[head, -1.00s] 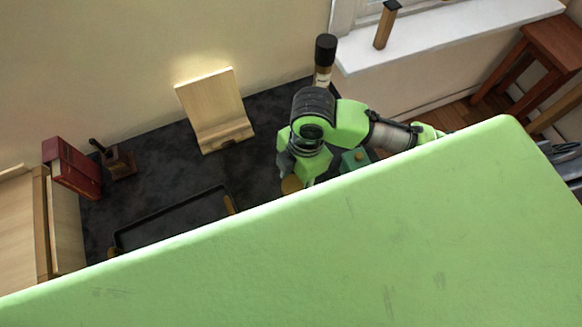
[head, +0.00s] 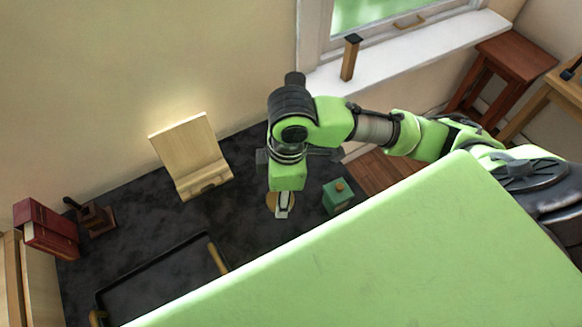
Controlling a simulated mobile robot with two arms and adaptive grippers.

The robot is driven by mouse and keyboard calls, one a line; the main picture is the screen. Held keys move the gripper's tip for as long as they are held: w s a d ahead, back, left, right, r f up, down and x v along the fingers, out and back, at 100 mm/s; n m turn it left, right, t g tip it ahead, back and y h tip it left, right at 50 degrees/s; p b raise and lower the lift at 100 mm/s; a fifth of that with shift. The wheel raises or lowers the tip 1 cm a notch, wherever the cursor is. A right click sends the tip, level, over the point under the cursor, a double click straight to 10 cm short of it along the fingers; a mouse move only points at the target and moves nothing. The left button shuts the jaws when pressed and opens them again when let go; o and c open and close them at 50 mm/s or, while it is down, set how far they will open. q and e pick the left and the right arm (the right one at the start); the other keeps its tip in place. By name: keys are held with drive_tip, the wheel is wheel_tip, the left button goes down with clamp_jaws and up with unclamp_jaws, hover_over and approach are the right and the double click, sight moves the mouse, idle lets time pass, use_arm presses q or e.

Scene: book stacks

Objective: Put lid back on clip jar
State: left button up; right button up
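My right arm comes in from the right and bends down over the dark tabletop. My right gripper (head: 282,208) points down at a round, tan, wood-coloured disc (head: 271,201), which it partly covers. I cannot tell whether this disc is the lid or the top of the jar, or whether the gripper touches it. The finger gap is not clear from above. No clip jar can be clearly made out. My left gripper is not in view.
A black tray (head: 160,284) with wooden handles lies front left. A wooden book stand (head: 190,155) is at the back. Red books (head: 47,228) and a small dark wooden item (head: 95,218) are at the left. My green body hides the front. Bare dark tabletop (head: 130,215) shows between.

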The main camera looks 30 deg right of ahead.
drive_tip(key=w+d+r+m+t+h, duration=0.1)
drive_tip(key=d+r+m, duration=0.3)
drive_tip(key=r+m, duration=0.6)
drive_tip(key=shift+w+d+r+m+b, duration=0.35)
drive_tip(key=shift+w+m, duration=0.25)
drive_tip(key=shift+m, duration=1.1)
